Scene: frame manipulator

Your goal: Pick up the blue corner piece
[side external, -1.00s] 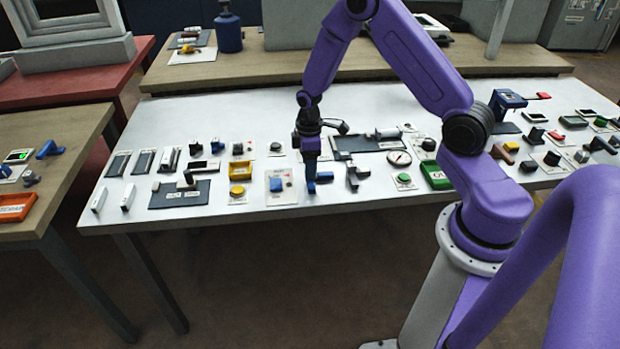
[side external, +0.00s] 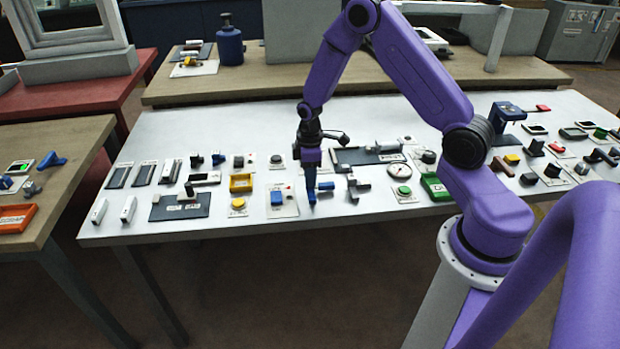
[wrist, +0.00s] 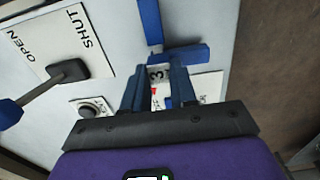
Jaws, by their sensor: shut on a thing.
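The blue corner piece (side external: 325,186) is L-shaped and sits under my gripper (side external: 311,176), near the front middle of the white table. In the wrist view the corner piece (wrist: 185,54) shows one leg reaching up the picture and one to the right. The fingers of my gripper (wrist: 157,76) are shut on the piece close to its corner, and they hide part of it. I cannot tell whether its underside touches the table.
A grey bracket (side external: 357,187) stands close on the right. The lever panel marked OPEN and SHUT (wrist: 62,40) is nearby in the wrist view. Bare table (side external: 240,120) lies behind.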

